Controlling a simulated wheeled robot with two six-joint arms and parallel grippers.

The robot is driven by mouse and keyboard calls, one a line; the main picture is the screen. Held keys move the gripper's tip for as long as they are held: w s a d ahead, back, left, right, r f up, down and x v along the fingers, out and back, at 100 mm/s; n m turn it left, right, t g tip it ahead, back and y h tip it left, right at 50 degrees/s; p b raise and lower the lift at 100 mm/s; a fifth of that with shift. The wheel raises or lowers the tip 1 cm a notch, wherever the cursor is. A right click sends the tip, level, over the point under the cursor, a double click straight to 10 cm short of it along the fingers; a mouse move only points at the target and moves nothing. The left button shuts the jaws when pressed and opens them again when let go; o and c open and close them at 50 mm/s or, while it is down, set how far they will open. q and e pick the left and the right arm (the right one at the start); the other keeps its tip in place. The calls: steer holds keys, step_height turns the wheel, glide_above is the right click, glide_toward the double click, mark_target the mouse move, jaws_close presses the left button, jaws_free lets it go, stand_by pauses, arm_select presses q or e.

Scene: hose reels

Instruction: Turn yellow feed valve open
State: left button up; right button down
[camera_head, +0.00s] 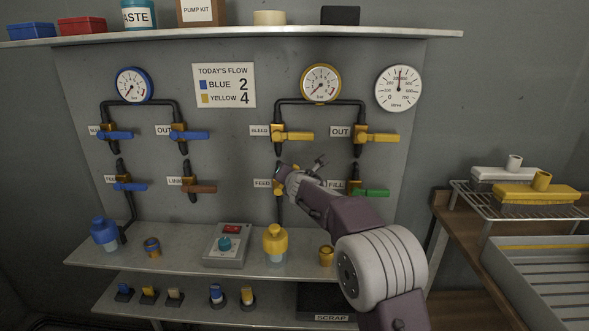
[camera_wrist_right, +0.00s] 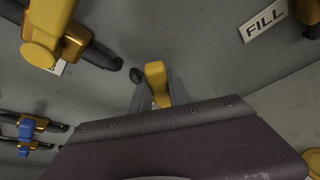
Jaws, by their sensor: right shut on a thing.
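The yellow feed valve (camera_head: 278,185) is on the panel beside the FEED label (camera_head: 262,184), and my right gripper and arm cover most of it in the head view. Its yellow handle (camera_wrist_right: 157,80) shows between the two fingers of my right gripper (camera_wrist_right: 158,92) in the right wrist view. My right gripper (camera_head: 284,172) is shut on this handle. The exact angle of the handle is hard to tell. My left gripper is in neither view.
The yellow bleed valve (camera_head: 292,136) is just above, with the yellow out valve (camera_head: 376,138) to its right. The green fill valve (camera_head: 370,192) is right of my gripper. A yellow bottle (camera_head: 275,243) and a control box (camera_head: 227,246) stand on the shelf below.

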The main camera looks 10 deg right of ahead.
mark_target(278, 187)
steer(key=a+n+p, duration=0.1)
steer(key=p, duration=0.1)
steer(key=a+r+n+h+p, duration=0.1)
steer(key=p, duration=0.1)
steer(key=n+h+p, duration=0.1)
steer(key=p, duration=0.1)
steer(key=shift+w+a+r+g, duration=0.2)
steer(key=shift+w+a+g, duration=0.15)
steer(key=shift+a+g, duration=0.05)
steer(key=shift+w+a+f+n+g+h+p, duration=0.15)
steer(key=shift+a+n+h+p, duration=0.15)
steer(key=shift+p, duration=0.25)
steer(key=shift+a+f+n+g+h+p, duration=0.1)
steer(key=shift+a+n+g+p, duration=0.05)
steer(key=shift+n+p, duration=0.35)
steer(key=c, duration=1.2)
jaws_free()
steer(key=shift+c, duration=0.2)
